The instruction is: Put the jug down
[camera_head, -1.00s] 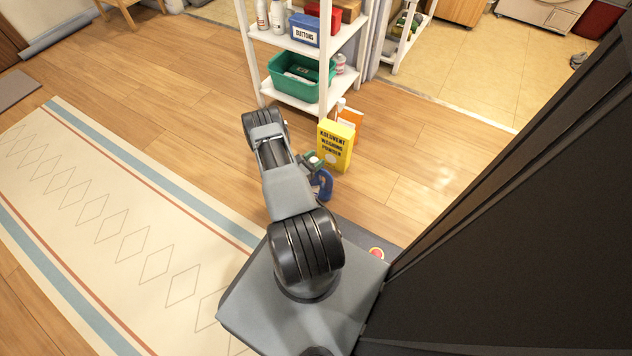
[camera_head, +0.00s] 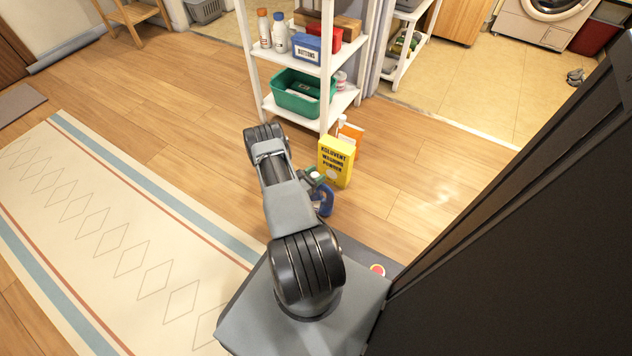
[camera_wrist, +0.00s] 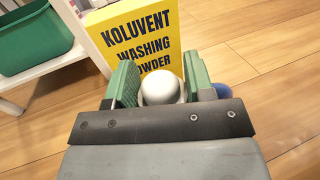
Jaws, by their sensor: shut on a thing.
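The blue jug (camera_head: 325,201) with a white cap is partly hidden behind my arm in the head view. In the wrist view its white cap (camera_wrist: 160,88) sits between my gripper's two green fingers, and a bit of blue shows beyond the right finger. My gripper (camera_head: 317,177) is shut on the jug. I cannot tell whether the jug's base touches the floor. A yellow box of Koluvent washing powder (camera_head: 336,163) stands upright just beyond the jug; it fills the upper middle of the wrist view.
A white shelf (camera_head: 327,75) stands beyond the box, with a green bin (camera_head: 296,100) low on it. An orange bottle (camera_head: 352,133) is behind the box. A patterned rug (camera_head: 130,240) lies at left. Bare wooden floor (camera_head: 405,160) is free right of the box.

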